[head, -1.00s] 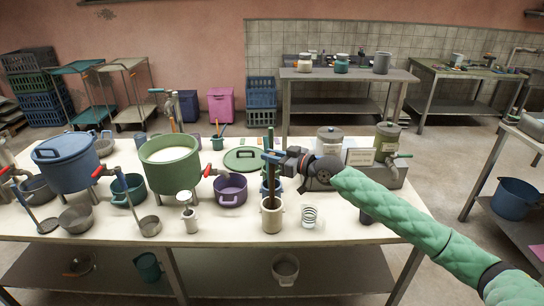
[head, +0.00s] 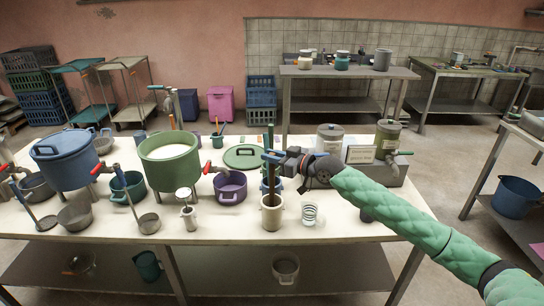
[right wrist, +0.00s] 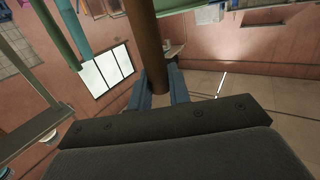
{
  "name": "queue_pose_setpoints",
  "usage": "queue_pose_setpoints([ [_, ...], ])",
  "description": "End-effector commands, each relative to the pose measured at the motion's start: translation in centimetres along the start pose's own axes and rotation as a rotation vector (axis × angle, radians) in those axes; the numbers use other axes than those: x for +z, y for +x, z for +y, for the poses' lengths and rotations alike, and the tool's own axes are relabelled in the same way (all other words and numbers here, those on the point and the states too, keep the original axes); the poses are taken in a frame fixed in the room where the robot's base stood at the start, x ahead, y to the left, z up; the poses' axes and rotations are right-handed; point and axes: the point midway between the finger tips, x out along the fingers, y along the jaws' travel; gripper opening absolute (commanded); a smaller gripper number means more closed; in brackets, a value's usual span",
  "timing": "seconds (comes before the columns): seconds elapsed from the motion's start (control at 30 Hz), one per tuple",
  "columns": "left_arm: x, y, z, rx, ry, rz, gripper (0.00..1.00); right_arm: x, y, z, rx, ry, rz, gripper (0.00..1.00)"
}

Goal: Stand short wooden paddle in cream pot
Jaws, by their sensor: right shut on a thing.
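The cream pot (head: 271,217) stands upright near the front edge of the white table in the head view. My right gripper (head: 272,157) is above it, its blue fingers shut on the upright wooden paddle (head: 270,140). The paddle's dark teal upper part rises above the fingers; its brown lower part runs down to the pot's mouth and seems to be inside it. The lower end is hidden by the pot wall. In the right wrist view, the brown shaft (right wrist: 145,40) passes between the blue fingers (right wrist: 158,88). My left gripper is not in view.
A striped glass (head: 310,214) stands just right of the pot. A purple pot (head: 230,190) and a metal ladle-like item (head: 188,215) are to its left. A green lid (head: 243,158) lies behind. A large green pot (head: 170,168) holds white liquid.

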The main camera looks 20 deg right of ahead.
Motion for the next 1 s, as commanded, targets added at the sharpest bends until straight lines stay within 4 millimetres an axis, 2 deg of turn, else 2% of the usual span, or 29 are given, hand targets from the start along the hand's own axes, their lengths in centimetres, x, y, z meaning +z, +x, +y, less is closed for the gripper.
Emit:
queue_pose_setpoints([
  [0.57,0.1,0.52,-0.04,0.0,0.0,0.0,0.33,0.59,0.04,0.0,0.0,0.0,0.0,0.0],
  [0.6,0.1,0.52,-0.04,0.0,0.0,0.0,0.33,0.6,0.04,0.0,0.0,0.0,0.0,0.27],
  [0.7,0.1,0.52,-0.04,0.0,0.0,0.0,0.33,0.6,0.04,0.0,0.0,0.0,0.0,0.44],
  [1.0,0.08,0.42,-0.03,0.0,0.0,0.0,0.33,0.63,0.05,-0.01,0.0,0.0,0.0,0.44],
])
